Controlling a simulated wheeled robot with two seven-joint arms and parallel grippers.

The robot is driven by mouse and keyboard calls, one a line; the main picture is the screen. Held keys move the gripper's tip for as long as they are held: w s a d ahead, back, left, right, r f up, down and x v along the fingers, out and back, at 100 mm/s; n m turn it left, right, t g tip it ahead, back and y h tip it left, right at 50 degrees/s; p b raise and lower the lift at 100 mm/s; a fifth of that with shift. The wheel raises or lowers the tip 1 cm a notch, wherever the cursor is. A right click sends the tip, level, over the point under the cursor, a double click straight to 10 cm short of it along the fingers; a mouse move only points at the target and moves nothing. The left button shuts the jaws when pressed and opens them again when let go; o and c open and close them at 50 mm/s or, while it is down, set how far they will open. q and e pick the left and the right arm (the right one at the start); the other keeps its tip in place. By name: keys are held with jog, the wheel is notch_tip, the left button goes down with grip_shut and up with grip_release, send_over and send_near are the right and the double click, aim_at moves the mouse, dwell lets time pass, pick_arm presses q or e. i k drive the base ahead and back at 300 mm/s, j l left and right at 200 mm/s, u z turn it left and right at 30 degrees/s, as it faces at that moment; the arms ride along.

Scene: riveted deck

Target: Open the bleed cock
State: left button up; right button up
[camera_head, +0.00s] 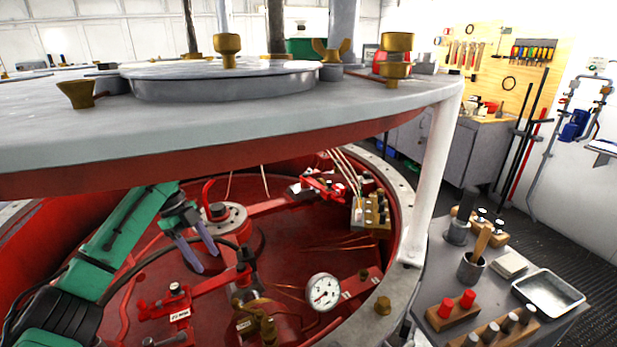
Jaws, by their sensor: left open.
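The open red vessel (130,290) holds several fittings below a raised grey lid (300,120). I cannot tell for certain which fitting is the bleed cock. A brass fitting (268,328) stands low in the vessel, left of a white round gauge (323,292). A red curved lever (207,192) rises beside a round flange (228,220). My left gripper (208,262) reaches in under the lid on a green arm. Its two grey fingers are apart and empty, pointing down beside the flange. My right gripper is out of view.
The lid hangs close above my left arm, and a white post (436,170) stands at the right rim. A side table (425,310) at right holds a metal tray (548,293) and red-capped parts on a wooden block (453,311). A tool board stands behind.

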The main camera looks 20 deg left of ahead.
aim_at(260, 314)
jog(key=k, duration=1.5)
